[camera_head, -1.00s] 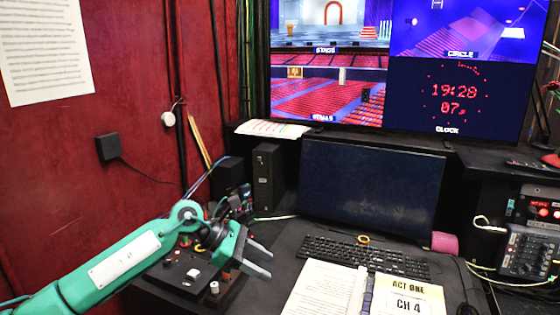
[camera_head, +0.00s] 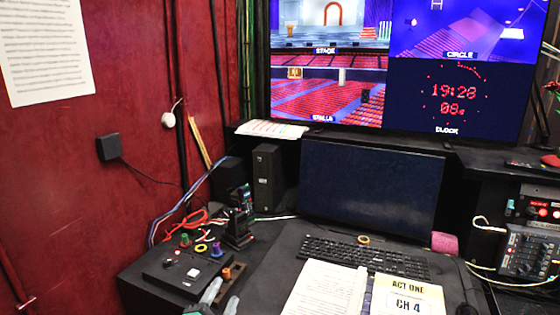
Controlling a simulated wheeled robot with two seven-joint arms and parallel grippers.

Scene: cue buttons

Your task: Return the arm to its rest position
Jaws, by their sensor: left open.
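My left gripper (camera_head: 225,291) shows at the bottom edge, left of the middle. Its two grey fingers are apart, with nothing seen between them. Only the fingers and a bit of green show; the rest of the arm is out of the picture. The fingers overlap the front right edge of the black cue box (camera_head: 158,291) in the view; I cannot tell whether they touch it. The box carries a white button (camera_head: 193,272) and several coloured knobs, including a green one (camera_head: 185,240) and a purple one (camera_head: 217,249). My right gripper is not in view.
An open script (camera_head: 322,291) and a keyboard (camera_head: 365,258) lie on the desk to the right. A dark monitor (camera_head: 370,190) and a black speaker (camera_head: 268,178) stand behind. Loose cables (camera_head: 182,212) run behind the box. The red wall is at left.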

